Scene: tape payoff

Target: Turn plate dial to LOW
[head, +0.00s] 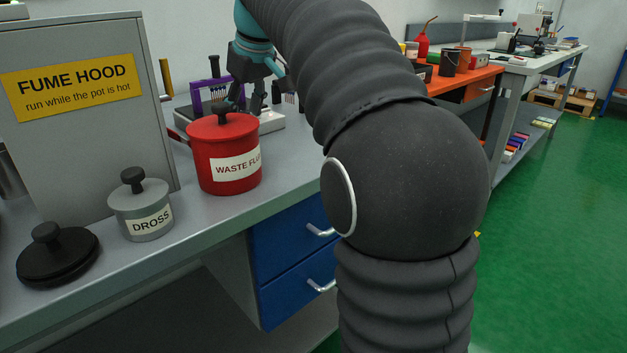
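My gripper (249,101) points down over a pale, low plate unit (271,122) on the grey bench, behind the red waste flux can. Its two dark fingers look apart, with a narrow gap between them. I see nothing held there, but the tips are small and partly hidden by the can's lid. I cannot make out the plate dial or its LOW mark. I cannot tell whether the fingers touch the unit.
The red waste flux can (227,150) stands in front of the gripper. A grey dross pot (141,205), a black lid (57,257) and the fume hood (75,120) are at left. A purple rack (209,92) stands behind. An orange bench (458,82) is farther back.

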